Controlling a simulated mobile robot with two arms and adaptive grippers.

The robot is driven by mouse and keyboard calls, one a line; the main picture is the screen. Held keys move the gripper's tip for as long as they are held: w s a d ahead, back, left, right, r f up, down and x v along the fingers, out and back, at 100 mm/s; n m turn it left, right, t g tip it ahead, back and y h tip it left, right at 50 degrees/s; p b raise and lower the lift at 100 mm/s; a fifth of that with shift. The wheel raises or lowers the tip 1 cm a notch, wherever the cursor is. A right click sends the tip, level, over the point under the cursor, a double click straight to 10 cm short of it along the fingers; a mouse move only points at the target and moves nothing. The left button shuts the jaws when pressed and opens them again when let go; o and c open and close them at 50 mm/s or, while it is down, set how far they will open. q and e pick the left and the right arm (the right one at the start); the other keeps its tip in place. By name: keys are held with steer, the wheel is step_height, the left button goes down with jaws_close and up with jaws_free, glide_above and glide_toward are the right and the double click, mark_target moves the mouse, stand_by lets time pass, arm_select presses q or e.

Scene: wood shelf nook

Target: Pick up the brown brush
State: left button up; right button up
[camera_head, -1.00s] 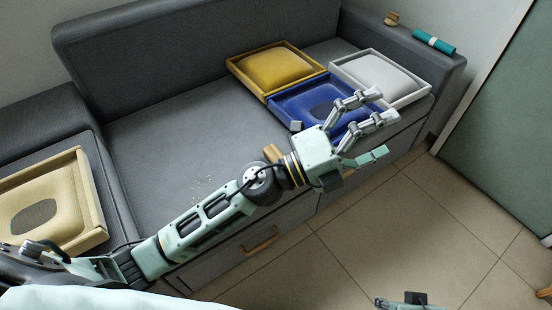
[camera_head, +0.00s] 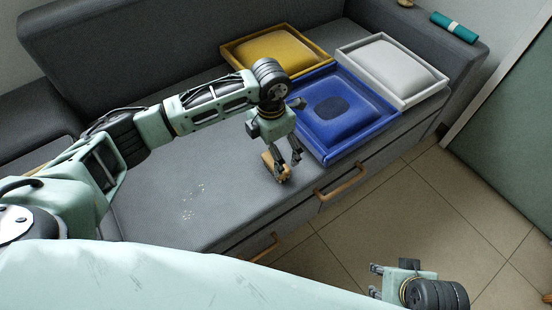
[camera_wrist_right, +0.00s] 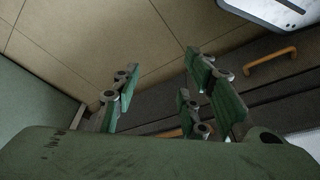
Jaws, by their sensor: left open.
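A small tan-brown object, which looks like the brown brush (camera_head: 269,163), lies on the grey seat near its front edge. My left gripper (camera_head: 289,168) points down right over it, with its fingers open. The fingers overlap part of the brush in the head view, and I cannot tell whether they touch it. My right gripper (camera_head: 374,281) is low over the tiled floor, away from the seat. In the right wrist view its fingers (camera_wrist_right: 160,92) are spread apart with nothing between them.
Yellow (camera_head: 276,53), blue (camera_head: 363,143) and white (camera_head: 429,88) framed cushions cover the seat's right part; the blue one is close beside my left gripper. A teal roll (camera_head: 455,27) lies on the armrest. Drawers with wooden handles (camera_head: 343,188) line the front.

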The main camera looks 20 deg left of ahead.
arm_select(q)
steer(key=f, duration=0.2)
steer(key=d+f+b, duration=0.1)
steer(key=f, duration=0.2)
steer(key=shift+w+f, duration=0.2)
steer(key=shift+f, duration=0.6)
arm_select(e)
steer(key=v, duration=0.3)
steer(key=shift+s+d, duration=0.1)
arm_select(q)
steer(key=c, duration=1.4)
steer(key=shift+w+r, duration=0.1)
steer(key=shift+r, duration=0.45)
step_height(320, 180, up, 2)
steer(key=shift+r, duration=0.1)
steer(key=shift+d+r+p, duration=0.35)
steer(key=shift+r+p, duration=0.1)
steer(key=shift+r, duration=0.35)
steer(key=d+r, duration=0.6)
steer(key=d, duration=0.5)
steer(key=shift+p, duration=0.4)
arm_select(e)
steer(key=x, duration=0.5)
steer(key=shift+s+f, duration=0.1)
